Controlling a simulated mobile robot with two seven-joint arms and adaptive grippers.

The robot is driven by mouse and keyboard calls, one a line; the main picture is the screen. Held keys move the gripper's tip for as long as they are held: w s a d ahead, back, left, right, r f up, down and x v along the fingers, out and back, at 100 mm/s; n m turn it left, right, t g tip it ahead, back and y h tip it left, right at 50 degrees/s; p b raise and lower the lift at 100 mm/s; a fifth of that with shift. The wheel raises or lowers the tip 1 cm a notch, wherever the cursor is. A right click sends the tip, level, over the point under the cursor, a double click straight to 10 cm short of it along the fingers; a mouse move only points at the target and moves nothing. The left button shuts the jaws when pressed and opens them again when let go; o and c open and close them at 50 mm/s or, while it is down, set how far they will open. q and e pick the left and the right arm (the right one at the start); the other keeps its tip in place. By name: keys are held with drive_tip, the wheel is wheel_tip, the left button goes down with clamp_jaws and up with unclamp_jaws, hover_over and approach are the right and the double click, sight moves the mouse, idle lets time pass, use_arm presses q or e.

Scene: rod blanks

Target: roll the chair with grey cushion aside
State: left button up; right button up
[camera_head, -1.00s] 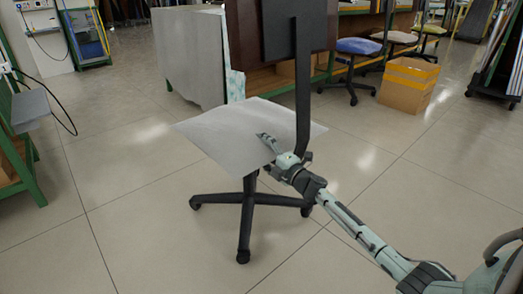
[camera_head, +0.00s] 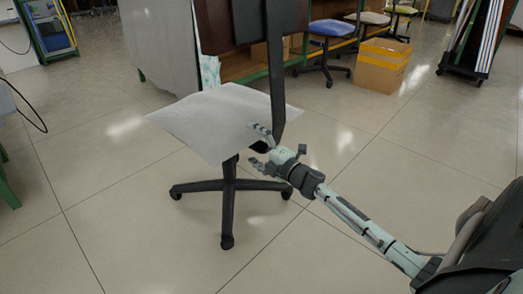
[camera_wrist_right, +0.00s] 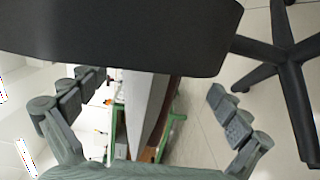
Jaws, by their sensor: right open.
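The chair with the grey cushion (camera_head: 205,122) stands upright on its dark star base (camera_head: 228,188) in the middle of the head view. Its dark backrest post (camera_head: 276,85) rises on the right side of the seat. My right gripper (camera_head: 260,149) is open at the seat's right edge, by the lower end of the post. In the right wrist view, the open fingers (camera_wrist_right: 155,103) show with a broad dark chair part (camera_wrist_right: 120,35) across the top. Legs of a dark star base (camera_wrist_right: 288,55) show at the right. I cannot tell whether the fingers touch the chair. My left gripper is out of view.
A cardboard box (camera_head: 380,66) and a blue-seated chair (camera_head: 330,28) stand at the back right. A grey panel (camera_head: 155,45) and a brown bench (camera_head: 215,28) are behind the chair. The tiled floor (camera_head: 110,185) is clear at the left and front.

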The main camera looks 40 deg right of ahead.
drive_tip(key=s, duration=0.5)
drive_tip(key=shift+s+d, duration=0.2)
drive_tip(key=shift+d, duration=0.05)
